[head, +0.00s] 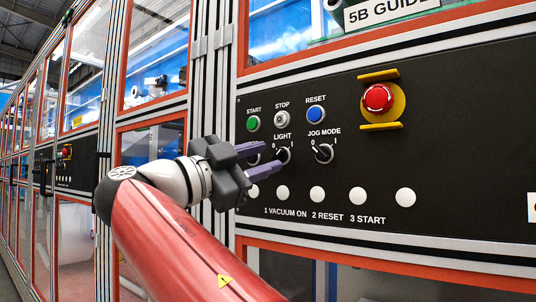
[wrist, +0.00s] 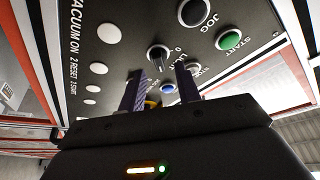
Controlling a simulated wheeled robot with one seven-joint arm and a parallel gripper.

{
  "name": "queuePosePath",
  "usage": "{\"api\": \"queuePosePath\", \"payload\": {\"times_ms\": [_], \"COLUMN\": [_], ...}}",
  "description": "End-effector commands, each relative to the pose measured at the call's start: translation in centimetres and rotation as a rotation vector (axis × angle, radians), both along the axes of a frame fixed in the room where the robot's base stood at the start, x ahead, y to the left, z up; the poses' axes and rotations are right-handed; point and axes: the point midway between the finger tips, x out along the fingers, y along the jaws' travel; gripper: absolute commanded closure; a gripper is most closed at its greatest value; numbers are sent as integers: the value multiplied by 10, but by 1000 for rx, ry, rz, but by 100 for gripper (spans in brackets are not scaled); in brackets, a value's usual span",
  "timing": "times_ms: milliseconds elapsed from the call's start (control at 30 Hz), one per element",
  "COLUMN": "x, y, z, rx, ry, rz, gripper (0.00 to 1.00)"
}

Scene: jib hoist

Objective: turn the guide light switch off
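The guide light switch is a black rotary knob (head: 285,156) under the label LIGHT on the black panel. It also shows in the wrist view (wrist: 157,54), just beyond my fingertips. Marks 0 and 1 flank it; which one its handle points to is too small to tell. My gripper (head: 272,158) is open and empty, with its two purple fingers reaching toward the knob. In the wrist view the fingers (wrist: 160,72) are spread apart, with the knob ahead of the gap between them. I cannot tell whether either finger touches it.
The JOG MODE knob (head: 323,152) is close on the right. Green START (head: 253,124), STOP (head: 282,120) and blue RESET (head: 315,115) buttons sit above. A red emergency stop (head: 378,98) is at upper right. Several white round buttons (head: 317,195) line the row below.

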Motion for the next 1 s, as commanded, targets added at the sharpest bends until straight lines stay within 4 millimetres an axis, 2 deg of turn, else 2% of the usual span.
{"api": "queuePosePath", "payload": {"times_ms": [200, 467, 733, 1000], "x": [10, 11, 11, 11], "y": [-15, -16, -16, -16], "z": [5, 5, 5, 5], "rx": [1, 0, 0, -4], "ry": [0, 1, 1, 5], "rz": [-1, 1, 0, 0], "gripper": [67, 67, 100, 100]}}
